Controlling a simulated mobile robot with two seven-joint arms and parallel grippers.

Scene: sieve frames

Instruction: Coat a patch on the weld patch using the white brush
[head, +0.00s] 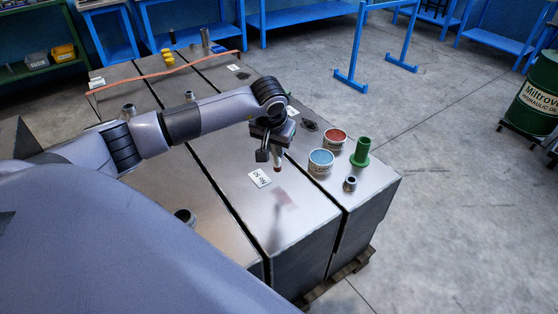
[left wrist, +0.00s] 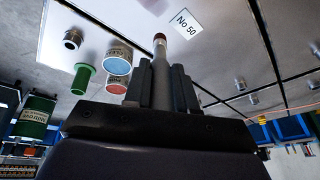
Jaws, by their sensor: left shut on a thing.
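My left gripper (head: 275,147) is shut on the white brush (head: 278,160), whose dark red tip points down above the metal block top. In the left wrist view the brush (left wrist: 160,60) stands out between the fingers of the left gripper (left wrist: 161,82). A faint reddish patch (head: 286,201) lies on the block top, nearer the front than the "No 50" label (head: 260,178); it shows partly at the top edge of the left wrist view (left wrist: 155,6). The brush tip appears apart from this patch. My right gripper is not in view.
A blue-paint can (head: 321,163), a red-paint can (head: 335,139), a green flanged part (head: 361,152) and a small metal ring (head: 350,184) stand right of the brush. An orange strap (head: 170,70) crosses the back. The block top around the patch is clear.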

